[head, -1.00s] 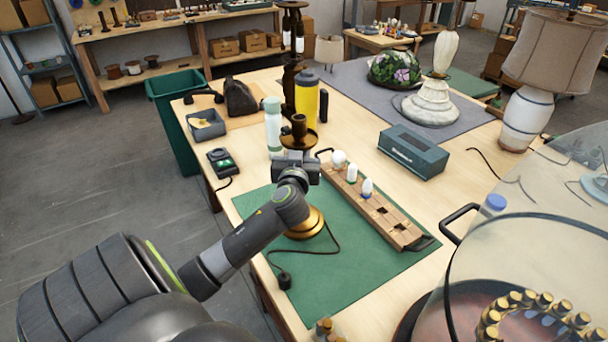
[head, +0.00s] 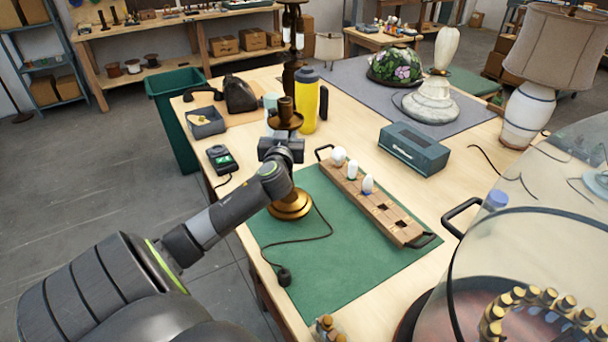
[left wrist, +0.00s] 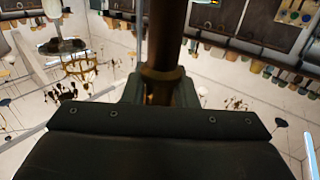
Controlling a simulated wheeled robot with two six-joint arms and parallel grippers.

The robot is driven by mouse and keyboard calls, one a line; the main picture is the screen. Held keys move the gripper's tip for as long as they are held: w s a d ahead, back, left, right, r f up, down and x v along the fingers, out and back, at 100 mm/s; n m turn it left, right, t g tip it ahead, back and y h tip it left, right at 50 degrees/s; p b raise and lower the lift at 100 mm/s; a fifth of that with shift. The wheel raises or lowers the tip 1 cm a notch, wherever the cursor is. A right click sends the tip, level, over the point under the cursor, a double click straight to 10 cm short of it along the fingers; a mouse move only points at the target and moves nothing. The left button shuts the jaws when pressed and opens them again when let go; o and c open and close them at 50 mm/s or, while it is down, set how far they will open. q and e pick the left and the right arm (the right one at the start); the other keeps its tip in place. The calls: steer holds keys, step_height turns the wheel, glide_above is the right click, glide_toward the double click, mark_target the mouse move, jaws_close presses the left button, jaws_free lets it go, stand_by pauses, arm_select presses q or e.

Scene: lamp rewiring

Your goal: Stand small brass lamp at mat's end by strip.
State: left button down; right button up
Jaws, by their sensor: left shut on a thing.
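The small brass lamp (head: 290,206) has a round gold base and a dark stem; it stands upright at the far left part of the green mat (head: 330,275). My left gripper (head: 282,150) is shut on its stem below the dark cup. The left wrist view shows the brown stem (left wrist: 162,75) between the jaws (left wrist: 160,92). I cannot tell whether the base touches the mat. Its black cord trails over the mat to a plug (head: 284,277). The wooden strip (head: 385,217) with several bulbs lies along the mat's right side. My right gripper is out of view.
A yellow bottle (head: 308,100) and a taller dark lamp stem (head: 291,50) stand just behind the held lamp. A black device with a green screen (head: 221,158) lies left. A teal box (head: 413,148) sits right of the strip.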

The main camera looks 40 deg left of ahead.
arm_select(q)
steer(key=w+a+b, duration=0.3)
steer(key=a+b, duration=0.1)
steer(key=a, duration=0.6)
steer(key=shift+a+r, duration=0.15)
steer(key=shift+a, duration=0.15)
stand_by(0.5)
stand_by(1.0)
steer(key=shift+b, duration=0.35)
steer(key=shift+f+b, duration=2.45)
steer(key=shift+f, duration=0.05)
steer(key=shift+s, duration=0.1)
